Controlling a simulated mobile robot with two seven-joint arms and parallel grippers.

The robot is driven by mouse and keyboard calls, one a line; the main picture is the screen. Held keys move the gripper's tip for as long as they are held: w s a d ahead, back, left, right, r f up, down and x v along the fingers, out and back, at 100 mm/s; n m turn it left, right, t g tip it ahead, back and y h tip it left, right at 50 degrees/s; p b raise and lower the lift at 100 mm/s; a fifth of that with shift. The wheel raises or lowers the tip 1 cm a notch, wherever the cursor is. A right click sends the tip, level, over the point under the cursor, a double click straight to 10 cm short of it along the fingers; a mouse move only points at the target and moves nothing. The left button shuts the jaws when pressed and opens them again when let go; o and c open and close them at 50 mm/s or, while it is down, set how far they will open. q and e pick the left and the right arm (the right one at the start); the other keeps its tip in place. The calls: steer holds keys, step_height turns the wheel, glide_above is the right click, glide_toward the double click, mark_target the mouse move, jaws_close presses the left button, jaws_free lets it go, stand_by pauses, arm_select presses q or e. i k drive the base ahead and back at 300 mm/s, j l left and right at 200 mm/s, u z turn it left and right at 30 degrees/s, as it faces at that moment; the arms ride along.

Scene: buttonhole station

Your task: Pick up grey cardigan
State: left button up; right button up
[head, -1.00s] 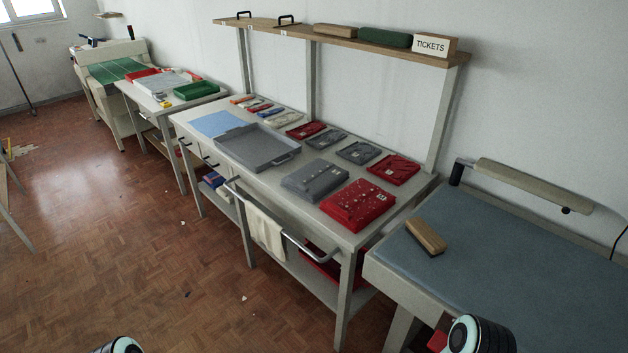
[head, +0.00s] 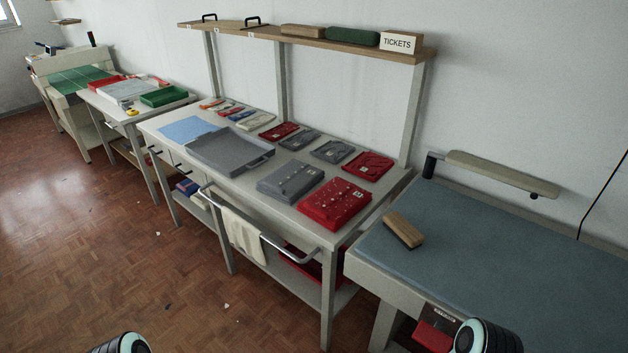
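A folded grey cardigan (head: 290,181) with a row of small buttons lies flat on the white table (head: 240,197), left of a folded red cardigan (head: 335,203). Two smaller folded grey garments lie behind it, one at the back left (head: 299,140) and one at the back right (head: 333,151). Only rounded black-and-white parts of my arms show at the bottom edge, well in front of the table. Neither gripper is in view.
A grey tray (head: 230,150) and a blue sheet (head: 188,130) lie left of the cardigan. A rail with a cloth (head: 243,233) runs along the table's front. A shelf (head: 300,40) stands above the back. A blue-topped table (head: 500,250) with a brush (head: 403,231) is at right.

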mark_target(294, 179)
steer(key=i+j+z, duration=0.25)
steer(key=j+z, duration=0.2)
steer(key=i+j+z, duration=0.1)
steer(key=j+z, duration=0.15)
steer(key=j, duration=0.15)
steer(key=i+j+z, duration=0.1)
steer(key=j, duration=0.45)
steer(key=i+j+z, duration=0.1)
steer(key=j, duration=0.4)
